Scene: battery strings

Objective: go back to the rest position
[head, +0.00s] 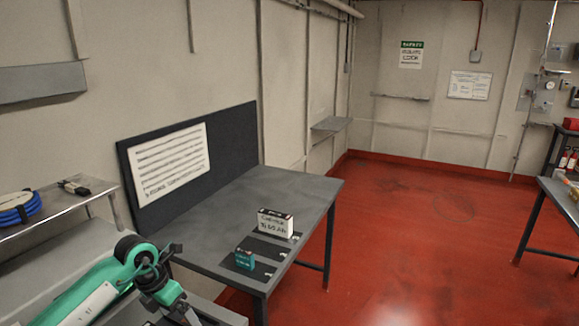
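A green and black arm, mine, enters at the lower left of the head view. The end of my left arm (186,313) is at the bottom edge, and no clear fingertips show, so I cannot tell whether its gripper is open or shut. My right gripper is not in view. A grey table (215,216) stands against the wall. The arm is apart from both, nearer the camera.
A dark backboard with a white text sheet (172,163) stands behind the table. A shelf (75,204) at left holds a blue coil (20,208) and a dark tool (74,187). Another table (560,196) is at far right. The red floor (420,240) between is clear.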

